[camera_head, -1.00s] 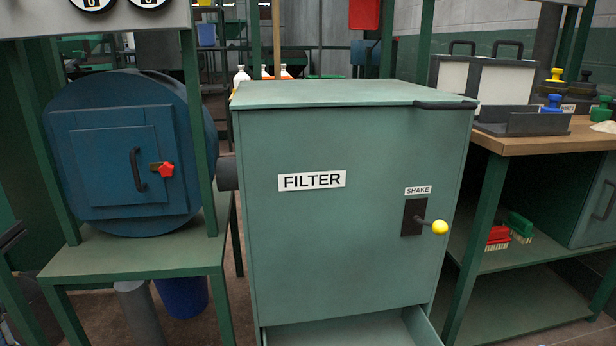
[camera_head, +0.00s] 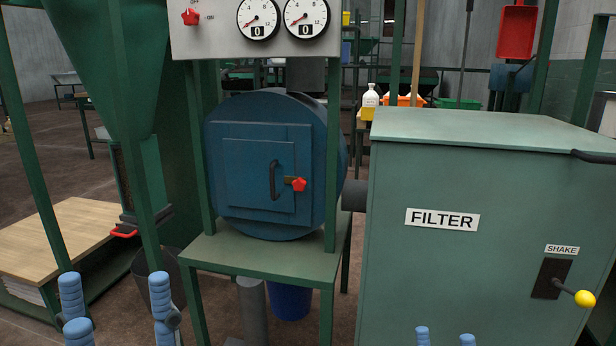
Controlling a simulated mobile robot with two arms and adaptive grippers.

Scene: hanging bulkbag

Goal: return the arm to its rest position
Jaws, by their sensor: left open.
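My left gripper (camera_head: 115,298) shows at the lower left, its blue fingers pointing up. The fingers are spread with an empty gap between them, and their lower parts are cut off. It appears in front of the floor near the wooden platform, touching nothing that I can see. Only the blue tips of my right gripper (camera_head: 445,339) show at the bottom edge, in front of the filter cabinet. The rest of it is out of view, so its opening is not clear.
The green filter cabinet (camera_head: 440,270), with its yellow-knobbed shake lever (camera_head: 575,295), stands at the right. A blue round vessel (camera_head: 235,180) with a closed door sits on a green stand (camera_head: 262,257). A wooden-topped platform (camera_head: 55,240) and a green hopper (camera_head: 115,70) are at the left.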

